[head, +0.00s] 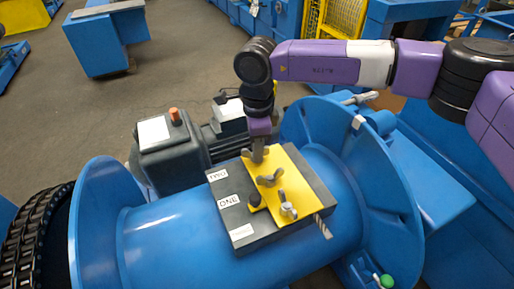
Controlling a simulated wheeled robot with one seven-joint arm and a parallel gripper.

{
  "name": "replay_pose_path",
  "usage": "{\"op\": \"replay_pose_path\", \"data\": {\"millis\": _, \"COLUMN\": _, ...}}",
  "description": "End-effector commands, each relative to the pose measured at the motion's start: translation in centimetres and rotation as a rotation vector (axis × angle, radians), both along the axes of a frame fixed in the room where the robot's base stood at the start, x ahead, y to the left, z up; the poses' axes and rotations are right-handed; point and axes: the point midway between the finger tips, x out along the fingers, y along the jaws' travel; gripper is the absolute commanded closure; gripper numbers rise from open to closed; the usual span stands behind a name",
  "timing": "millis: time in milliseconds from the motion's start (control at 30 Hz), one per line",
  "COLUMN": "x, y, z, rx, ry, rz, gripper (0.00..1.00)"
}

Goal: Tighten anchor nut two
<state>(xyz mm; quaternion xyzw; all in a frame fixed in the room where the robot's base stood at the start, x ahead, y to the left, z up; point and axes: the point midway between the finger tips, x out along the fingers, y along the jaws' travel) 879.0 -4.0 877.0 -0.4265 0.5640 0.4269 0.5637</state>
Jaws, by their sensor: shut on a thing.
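A dark block (262,229) sits on top of the blue drum, with a yellow plate (297,178) lying over it. The label TWO (218,175) is at the block's upper left, with the label ONE (229,202) below it. In line with TWO, at the plate's far end, is anchor nut two (246,154), a grey wing nut mostly hidden by my gripper. My gripper (258,153) points down from above and is shut on this nut. Another wing nut (270,180) is in line with ONE. A third, silvery wing nut (288,209) stands nearer the front.
A black knob (254,198) stands close to the middle wing nut. A drill-bit-like rod (323,227) sticks out at the block's right. A grey motor (172,155) is behind left. The large blue drum flange (385,195) rises to the right, beneath my arm.

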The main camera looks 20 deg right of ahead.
Motion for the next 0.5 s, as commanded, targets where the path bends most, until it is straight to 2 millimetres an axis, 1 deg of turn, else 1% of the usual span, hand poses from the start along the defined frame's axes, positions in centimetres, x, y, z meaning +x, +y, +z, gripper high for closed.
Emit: {"op": "replay_pose_path", "data": {"millis": 500, "x": -0.09, "y": -0.02, "z": 0.23, "rx": -0.002, "ry": -0.003, "rz": -0.49, "gripper": 1.0}}
